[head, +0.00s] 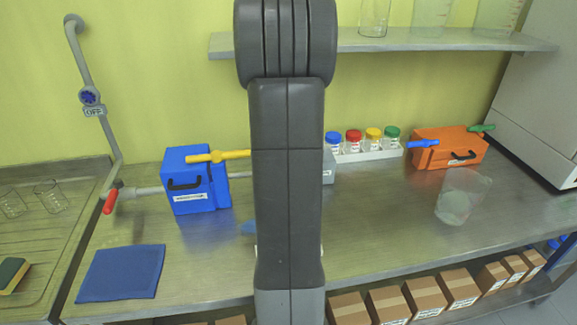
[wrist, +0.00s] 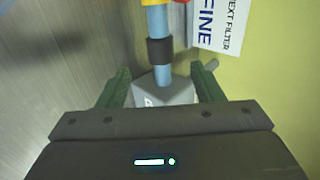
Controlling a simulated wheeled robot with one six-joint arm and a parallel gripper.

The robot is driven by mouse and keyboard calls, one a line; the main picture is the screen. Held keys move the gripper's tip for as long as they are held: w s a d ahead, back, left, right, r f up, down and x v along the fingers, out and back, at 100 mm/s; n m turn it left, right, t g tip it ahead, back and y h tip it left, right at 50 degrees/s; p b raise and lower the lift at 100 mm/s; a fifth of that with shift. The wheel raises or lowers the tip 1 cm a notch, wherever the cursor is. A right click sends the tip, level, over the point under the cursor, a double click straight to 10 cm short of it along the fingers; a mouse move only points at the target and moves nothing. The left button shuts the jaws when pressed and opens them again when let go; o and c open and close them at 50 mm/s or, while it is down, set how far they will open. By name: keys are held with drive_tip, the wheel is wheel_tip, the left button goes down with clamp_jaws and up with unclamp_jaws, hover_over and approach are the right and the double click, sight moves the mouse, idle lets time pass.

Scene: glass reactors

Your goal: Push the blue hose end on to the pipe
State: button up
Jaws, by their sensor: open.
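In the wrist view a light blue tube (wrist: 157,22) with a dark collar (wrist: 160,51) runs down to a grey block (wrist: 168,93). I take the tube to be the blue hose, but cannot tell whether it is seated on anything. My gripper (wrist: 163,84) is open, its green fingers apart on either side of the tube's lower end and the block. Finger contact is unclear. In the head view my arm hides the gripper. A grey pipe (head: 240,175) runs right from the blue box (head: 187,204) behind my arm, towards a grey box (head: 328,167).
A yellow handle (head: 204,157) crosses the blue box. A rack of lidded jars (head: 368,154), an orange box (head: 445,151) and a glass beaker (head: 459,195) stand right. A blue mat (head: 122,272) lies front left. The worktop (head: 370,235) has free room right of my arm.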

drive_tip(key=shift+p+v, duration=0.45)
drive_tip(key=shift+v, duration=1.95)
drive_tip(key=shift+w+f, duration=0.1)
drive_tip(key=shift+f, duration=0.05)
drive_tip(key=b+x, duration=0.2)
drive_tip(key=x, duration=1.1)
drive_tip(key=shift+w+f+b, duration=0.1)
drive_tip(key=shift+b, duration=0.25)
drive_tip(key=shift+w+f, duration=0.15)
drive_tip(key=shift+d, duration=0.5)
drive_tip(key=shift+a, duration=0.15)
